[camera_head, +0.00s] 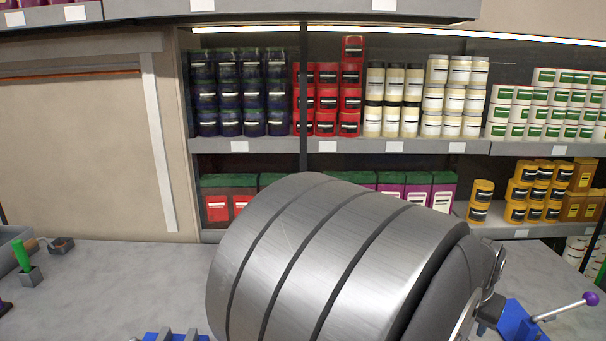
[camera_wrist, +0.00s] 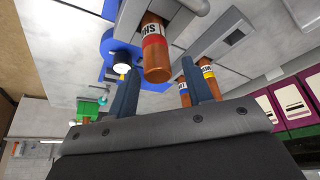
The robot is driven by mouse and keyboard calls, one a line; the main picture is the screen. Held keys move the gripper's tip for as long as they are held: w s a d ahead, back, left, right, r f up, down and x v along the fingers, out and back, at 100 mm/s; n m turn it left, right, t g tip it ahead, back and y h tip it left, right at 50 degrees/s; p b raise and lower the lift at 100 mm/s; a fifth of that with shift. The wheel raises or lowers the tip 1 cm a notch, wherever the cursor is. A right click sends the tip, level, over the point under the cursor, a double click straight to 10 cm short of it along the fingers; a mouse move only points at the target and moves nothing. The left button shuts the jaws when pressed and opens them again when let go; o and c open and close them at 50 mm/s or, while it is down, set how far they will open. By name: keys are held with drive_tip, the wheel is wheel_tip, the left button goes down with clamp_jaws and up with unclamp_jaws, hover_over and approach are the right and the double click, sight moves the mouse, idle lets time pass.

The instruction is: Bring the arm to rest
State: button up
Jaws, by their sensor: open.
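My gripper (camera_wrist: 160,66) shows in the wrist view with its two dark blue-grey fingers spread apart. An orange-brown bottle (camera_wrist: 156,60) with a red and white label appears in the gap between the fingertips. No finger is seen closed on it, and I cannot tell how far it is from them. In the head view a large grooved silver cylinder, which looks like part of my arm, fills the lower middle and hides much of the bench. I cannot make out my fingers there.
In the wrist view, more labelled bottles (camera_wrist: 208,76) stand near the right finger, and a blue fixture (camera_wrist: 112,50) lies left. In the head view, a blue device with a purple-knobbed lever (camera_head: 567,308) sits lower right. Stocked shelves (camera_head: 400,147) line the back.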

wheel_tip(320, 180, up, 15)
drive_tip(key=w+d+f, duration=0.3)
drive_tip(key=w+f, duration=0.5)
drive_tip(key=f, duration=0.3)
drive_tip(key=w+a+f, duration=0.5)
drive_tip(key=w+f, duration=0.3)
drive_tip(key=w, duration=0.2)
drive_tip(key=shift+a, duration=0.25)
